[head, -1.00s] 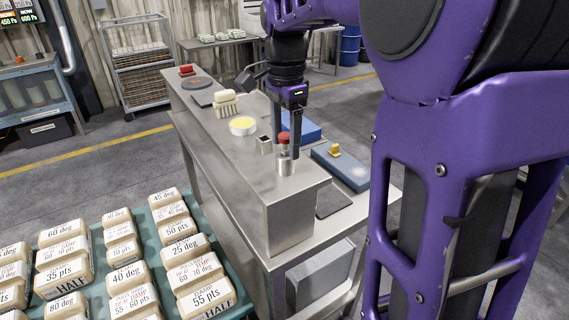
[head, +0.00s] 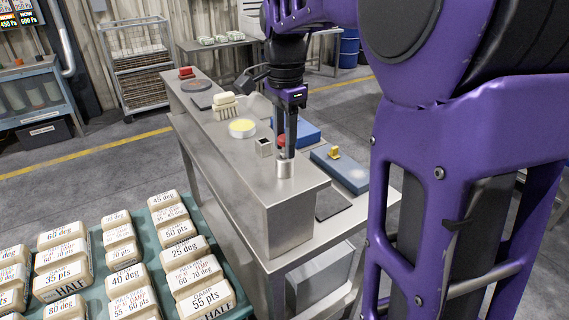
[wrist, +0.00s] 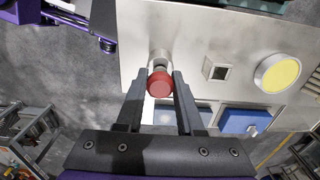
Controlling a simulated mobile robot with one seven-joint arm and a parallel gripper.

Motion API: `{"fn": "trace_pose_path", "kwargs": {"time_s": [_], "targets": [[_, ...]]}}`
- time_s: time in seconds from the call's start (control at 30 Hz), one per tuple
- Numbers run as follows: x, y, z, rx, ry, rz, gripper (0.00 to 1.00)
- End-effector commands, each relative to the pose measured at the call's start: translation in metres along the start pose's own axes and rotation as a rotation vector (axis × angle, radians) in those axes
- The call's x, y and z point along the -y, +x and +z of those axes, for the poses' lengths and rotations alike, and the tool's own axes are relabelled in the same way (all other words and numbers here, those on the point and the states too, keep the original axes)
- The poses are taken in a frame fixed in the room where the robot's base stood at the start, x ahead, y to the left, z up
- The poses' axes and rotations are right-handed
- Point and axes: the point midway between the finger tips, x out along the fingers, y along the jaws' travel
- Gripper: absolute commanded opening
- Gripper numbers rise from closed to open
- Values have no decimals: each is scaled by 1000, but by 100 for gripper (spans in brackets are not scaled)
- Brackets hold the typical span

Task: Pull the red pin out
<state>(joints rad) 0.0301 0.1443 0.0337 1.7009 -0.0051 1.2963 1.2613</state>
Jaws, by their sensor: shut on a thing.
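The red pin (head: 281,141) has a round red knob and stands at the metal holder (head: 285,169) on the near end of the steel bench's raised ledge. My gripper (head: 286,153) points down over it, and a finger partly hides the knob in the head view. In the wrist view the red knob (wrist: 160,83) sits between the two fingers of my gripper (wrist: 163,74), which are shut on it. The metal holder (wrist: 160,57) shows just past the knob. How deep the pin sits in the holder is hidden.
A small square metal socket (head: 263,148), a yellow round disc (head: 242,127) and a pale brush-like block (head: 224,106) stand farther along the ledge. Blue pads (head: 340,168) lie on the lower shelf to the right. Labelled sacks (head: 205,297) fill the front left.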

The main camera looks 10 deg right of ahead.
Motion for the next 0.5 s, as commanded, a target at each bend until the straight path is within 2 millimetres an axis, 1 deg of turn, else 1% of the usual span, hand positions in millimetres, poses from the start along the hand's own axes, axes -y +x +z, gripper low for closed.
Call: {"fn": "trace_pose_path", "kwargs": {"time_s": [0.5], "targets": [[0, -20, 0, 0, 0, 0, 0]]}}
